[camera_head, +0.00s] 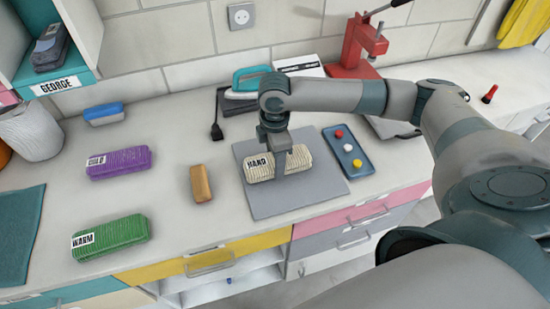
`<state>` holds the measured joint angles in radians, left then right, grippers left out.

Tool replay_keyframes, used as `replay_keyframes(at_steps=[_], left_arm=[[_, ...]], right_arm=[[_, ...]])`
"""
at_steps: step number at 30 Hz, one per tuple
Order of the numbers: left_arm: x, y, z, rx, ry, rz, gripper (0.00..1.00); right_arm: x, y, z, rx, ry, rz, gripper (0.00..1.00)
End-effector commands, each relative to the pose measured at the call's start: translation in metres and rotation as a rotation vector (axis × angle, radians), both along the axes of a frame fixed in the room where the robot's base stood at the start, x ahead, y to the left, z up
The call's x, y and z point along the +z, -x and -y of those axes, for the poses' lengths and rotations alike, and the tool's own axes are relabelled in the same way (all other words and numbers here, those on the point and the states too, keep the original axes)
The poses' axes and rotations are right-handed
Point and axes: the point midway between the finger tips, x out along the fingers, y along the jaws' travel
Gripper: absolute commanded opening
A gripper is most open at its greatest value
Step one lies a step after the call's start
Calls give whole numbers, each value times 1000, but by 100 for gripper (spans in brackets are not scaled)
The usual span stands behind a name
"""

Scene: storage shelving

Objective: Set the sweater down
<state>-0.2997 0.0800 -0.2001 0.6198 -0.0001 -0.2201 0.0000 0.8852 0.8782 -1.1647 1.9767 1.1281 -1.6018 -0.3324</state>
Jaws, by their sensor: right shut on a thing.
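A cream knitted folded sweater (299,160) with a label reading "HAND" is over the grey mat (265,208) on the counter. My right gripper (280,170) points down from above and is shut on the sweater near its middle, with a finger in front of its near side. The sweater lies roughly level, at or very close to the mat; I cannot tell whether it touches. A purple folded knit (120,163) and a green one labelled "WARM" (112,237) lie at the left. My left gripper is not in view.
A blue tray (352,168) with coloured knobs sits right of the mat, and a wooden brush (201,184) left of it. An iron (248,82) and a red press (362,45) stand behind. The counter between the green knit and the mat is clear.

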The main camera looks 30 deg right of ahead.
Motion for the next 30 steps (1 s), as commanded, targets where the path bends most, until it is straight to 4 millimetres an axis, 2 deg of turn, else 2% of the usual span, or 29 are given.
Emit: replay_keyframes(at_steps=[14, 15, 16, 30], left_arm=[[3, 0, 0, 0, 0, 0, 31], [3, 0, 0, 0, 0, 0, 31], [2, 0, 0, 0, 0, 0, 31], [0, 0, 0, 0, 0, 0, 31]], right_arm=[[-7, 0, -1, 1, -1, 0, 22], [-8, 0, 0, 1, -1, 0, 61], [-8, 0, 0, 1, -1, 0, 68], [-2, -1, 0, 1, -1, 3, 70]])
